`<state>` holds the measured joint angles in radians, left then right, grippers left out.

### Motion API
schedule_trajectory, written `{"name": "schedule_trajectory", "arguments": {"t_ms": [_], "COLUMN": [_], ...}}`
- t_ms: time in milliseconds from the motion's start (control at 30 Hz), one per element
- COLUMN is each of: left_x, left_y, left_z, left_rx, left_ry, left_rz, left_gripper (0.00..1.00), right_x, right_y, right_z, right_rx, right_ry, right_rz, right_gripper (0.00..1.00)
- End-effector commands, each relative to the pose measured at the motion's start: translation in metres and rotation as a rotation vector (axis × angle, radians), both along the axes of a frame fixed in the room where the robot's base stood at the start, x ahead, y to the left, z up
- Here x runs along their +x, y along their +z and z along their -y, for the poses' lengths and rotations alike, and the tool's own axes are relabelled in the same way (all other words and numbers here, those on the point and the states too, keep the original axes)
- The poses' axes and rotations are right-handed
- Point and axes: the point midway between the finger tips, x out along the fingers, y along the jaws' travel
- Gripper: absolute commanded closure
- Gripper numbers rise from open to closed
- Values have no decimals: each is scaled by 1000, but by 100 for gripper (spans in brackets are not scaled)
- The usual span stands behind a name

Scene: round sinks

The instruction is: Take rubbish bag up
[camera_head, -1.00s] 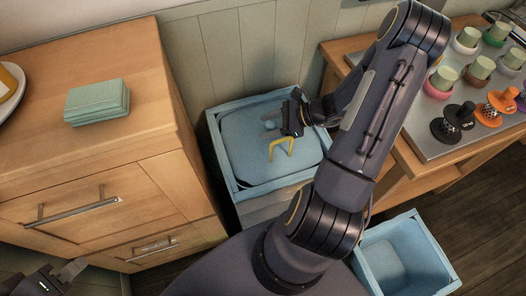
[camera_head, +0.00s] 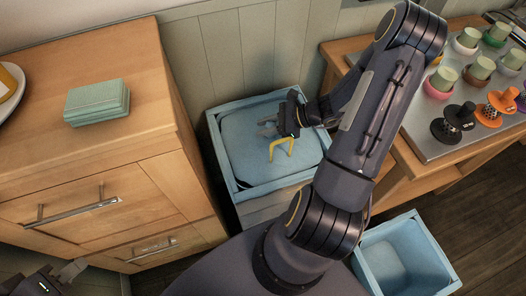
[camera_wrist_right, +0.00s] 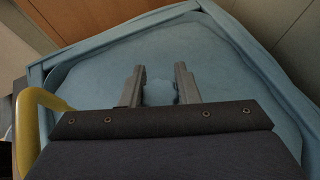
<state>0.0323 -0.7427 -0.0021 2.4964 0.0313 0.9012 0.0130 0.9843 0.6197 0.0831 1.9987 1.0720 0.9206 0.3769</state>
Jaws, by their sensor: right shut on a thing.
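The rubbish bag is a light blue, puffed bag (camera_head: 245,165) inside a square blue bin (camera_head: 222,160) on the floor, in the middle of the head view. My right gripper (camera_head: 266,127) is over the bag and shut on a small raised part of it. In the right wrist view, a small blue part of the bag (camera_wrist_right: 187,92) shows between the two fingers (camera_wrist_right: 160,92). The bag's surface surrounds them and its edges lie within the bin. My left gripper (camera_head: 72,270) is at the lower left; its jaw opening is unclear.
A wooden cabinet (camera_head: 90,165) stands close left of the bin. A wooden table (camera_head: 410,165) with a tray of several cups is at right. A second blue bin (camera_head: 385,262) stands lower right. A yellow bent bar (camera_head: 281,147) shows beside my right gripper.

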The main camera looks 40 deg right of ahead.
Motion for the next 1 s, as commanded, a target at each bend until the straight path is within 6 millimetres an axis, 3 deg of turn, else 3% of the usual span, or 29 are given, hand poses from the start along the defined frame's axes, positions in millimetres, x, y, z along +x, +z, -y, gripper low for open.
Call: {"name": "schedule_trajectory", "arguments": {"t_ms": [467, 1000], "left_x": [0, 0], "left_y": [1, 26], "left_z": [0, 0], "left_rx": [0, 0], "left_ry": [0, 0], "left_rz": [0, 0], "left_gripper": [67, 67], "right_x": [1, 1], "right_y": [3, 33], "right_z": [0, 0], "right_rx": [1, 1], "right_ry": [1, 1], "right_rz": [5, 3], "right_gripper": [100, 100]}}
